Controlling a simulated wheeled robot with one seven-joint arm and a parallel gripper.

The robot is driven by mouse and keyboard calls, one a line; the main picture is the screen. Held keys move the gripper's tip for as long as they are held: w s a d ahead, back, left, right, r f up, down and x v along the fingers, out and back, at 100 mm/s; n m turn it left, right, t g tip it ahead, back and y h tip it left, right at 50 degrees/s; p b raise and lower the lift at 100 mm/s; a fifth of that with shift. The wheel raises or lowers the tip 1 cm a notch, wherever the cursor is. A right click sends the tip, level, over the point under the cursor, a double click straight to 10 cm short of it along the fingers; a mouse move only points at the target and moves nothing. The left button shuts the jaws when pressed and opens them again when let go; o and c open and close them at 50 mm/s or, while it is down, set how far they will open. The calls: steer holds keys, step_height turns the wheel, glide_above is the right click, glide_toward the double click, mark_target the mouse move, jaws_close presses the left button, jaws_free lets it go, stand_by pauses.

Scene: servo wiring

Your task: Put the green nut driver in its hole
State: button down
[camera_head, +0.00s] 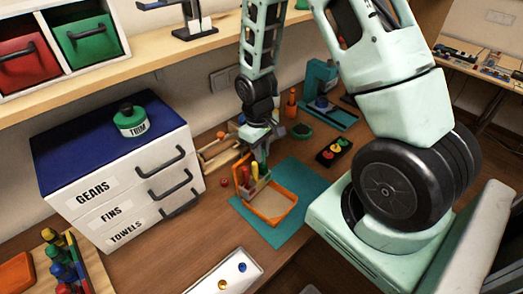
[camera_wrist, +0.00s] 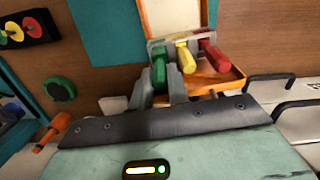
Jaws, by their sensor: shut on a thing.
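The green nut driver (camera_wrist: 159,63) stands at the left end of a row of handles in the wrist view. My gripper (camera_wrist: 160,92) is shut on it; the fingers hide its lower part, so I cannot tell whether its shaft is in a hole. A yellow-handled driver (camera_wrist: 185,57) and a red-handled driver (camera_wrist: 216,58) lean in the grey rack (camera_wrist: 199,36) beside it. The rack is at the orange tray (camera_wrist: 235,76). In the head view my gripper (camera_head: 259,158) is over the back of the orange tray (camera_head: 267,221).
The tray sits on a teal mat (camera_head: 303,184). A black block with coloured discs (camera_head: 333,152), a teal machine (camera_head: 322,90) and a dark green round item (camera_head: 301,131) stand behind. A white drawer unit (camera_head: 125,185) stands left, and a white tray (camera_head: 227,271) is in front.

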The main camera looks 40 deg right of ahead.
steer(key=shift+f+b, duration=0.4)
steer(key=shift+f, duration=0.15)
steer(key=c, duration=0.8)
jaws_free()
steer(key=shift+s, duration=0.1)
steer(key=shift+r, duration=0.15)
steer(key=shift+w+r+p, duration=0.2)
steer(key=shift+r+p, duration=1.3)
steer(key=shift+r, duration=0.2)
steer(key=shift+w+r+p, duration=0.15)
steer(key=shift+r+p, duration=1.3)
steer(key=shift+r, duration=0.25)
